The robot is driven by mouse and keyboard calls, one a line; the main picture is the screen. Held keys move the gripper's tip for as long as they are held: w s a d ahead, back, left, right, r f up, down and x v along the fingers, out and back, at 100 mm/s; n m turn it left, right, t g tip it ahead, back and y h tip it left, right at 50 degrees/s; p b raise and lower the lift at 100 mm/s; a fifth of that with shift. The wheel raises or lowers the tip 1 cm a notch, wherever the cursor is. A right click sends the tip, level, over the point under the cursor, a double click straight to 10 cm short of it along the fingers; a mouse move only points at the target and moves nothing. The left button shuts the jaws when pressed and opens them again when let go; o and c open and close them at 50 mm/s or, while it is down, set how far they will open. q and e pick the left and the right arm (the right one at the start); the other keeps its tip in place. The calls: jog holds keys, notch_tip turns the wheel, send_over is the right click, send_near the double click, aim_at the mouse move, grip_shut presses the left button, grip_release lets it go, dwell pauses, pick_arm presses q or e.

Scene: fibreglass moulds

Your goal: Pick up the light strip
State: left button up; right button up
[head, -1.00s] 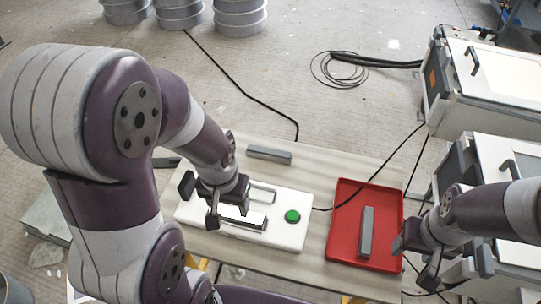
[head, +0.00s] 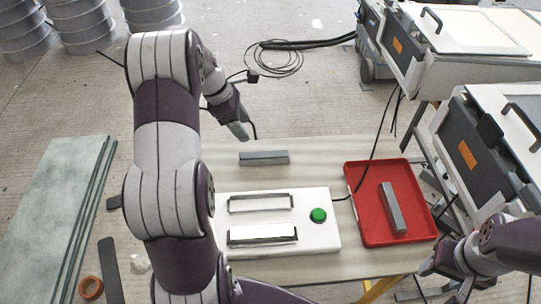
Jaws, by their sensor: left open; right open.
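A white box (head: 328,236) with a green button (head: 318,215) lies on the table. Its upper frame (head: 260,203) looks empty, and a bright white strip (head: 262,234) lies in its lower frame. A grey bar (head: 263,158) lies on the table behind the box. Another grey bar (head: 393,207) lies in the red tray (head: 366,176). My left gripper (head: 243,130) is open and empty, up behind and left of the rear grey bar. My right gripper (head: 442,283) is open, below the tray's right corner, partly hidden by its own arm. My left arm hides the box's left end.
The table (head: 320,152) is clear between the rear bar and the tray. Grey-white machines (head: 460,60) stand at the right. Greenish panels (head: 55,200) lie at the left.

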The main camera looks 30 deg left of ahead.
pick_arm(q)
jog(key=b, duration=0.1)
send_over(264, 154)
jog(key=s+a, duration=0.1)
jog(key=a, duration=0.1)
jog(key=shift+n, duration=0.3)
jog(key=f, duration=0.7)
jog(key=shift+s+f, duration=0.1)
jog(key=shift+s, duration=0.1)
jog(key=b+x, duration=0.1)
jog(key=x, duration=0.4)
jog(key=shift+a, duration=0.1)
grip_shut()
